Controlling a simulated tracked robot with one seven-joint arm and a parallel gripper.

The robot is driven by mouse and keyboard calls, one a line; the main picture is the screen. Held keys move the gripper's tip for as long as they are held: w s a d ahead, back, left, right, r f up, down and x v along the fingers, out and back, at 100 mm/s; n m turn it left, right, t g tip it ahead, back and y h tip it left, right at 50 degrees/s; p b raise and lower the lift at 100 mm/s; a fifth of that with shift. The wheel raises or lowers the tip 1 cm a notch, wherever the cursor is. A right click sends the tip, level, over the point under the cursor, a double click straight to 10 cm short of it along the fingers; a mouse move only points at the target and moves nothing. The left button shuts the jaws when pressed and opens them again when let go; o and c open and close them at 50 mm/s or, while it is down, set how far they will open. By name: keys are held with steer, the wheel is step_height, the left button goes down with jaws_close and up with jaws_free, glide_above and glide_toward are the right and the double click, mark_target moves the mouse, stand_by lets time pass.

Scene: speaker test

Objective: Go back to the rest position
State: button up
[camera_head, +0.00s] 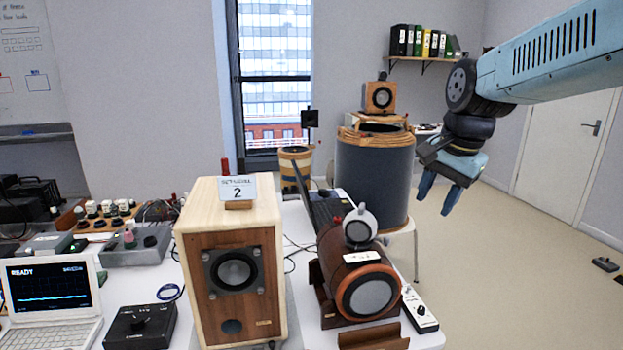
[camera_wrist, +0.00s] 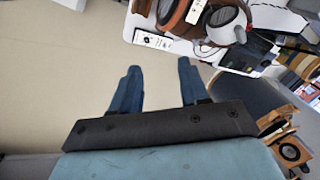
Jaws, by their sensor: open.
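My gripper (camera_head: 439,193) hangs from my blue arm on the right of the head view, in the air to the right of the table and over the floor. Its two blue fingers are apart with nothing between them. In the wrist view the open fingers (camera_wrist: 157,88) show bare floor between and beyond them. The nearest things to it in the head view are the dark cylinder (camera_head: 372,180) behind to the left and the round orange-rimmed speaker (camera_head: 366,292) on the table below left.
A wooden box speaker (camera_head: 235,310) with a card marked 2 stands on the white table (camera_head: 425,342). A laptop (camera_head: 50,298) reading READY and a black knob box (camera_head: 140,325) are at left. A white remote-like device (camera_head: 418,308) lies near the right edge. Floor (camera_head: 530,290) at right is mostly clear.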

steer(key=s+f+n+t+h, duration=0.1)
steer(key=s+f+n+t, duration=0.1)
steer(key=s+n, duration=0.7)
steer(key=shift+s+n, duration=0.3)
steer(key=shift+s, duration=1.2)
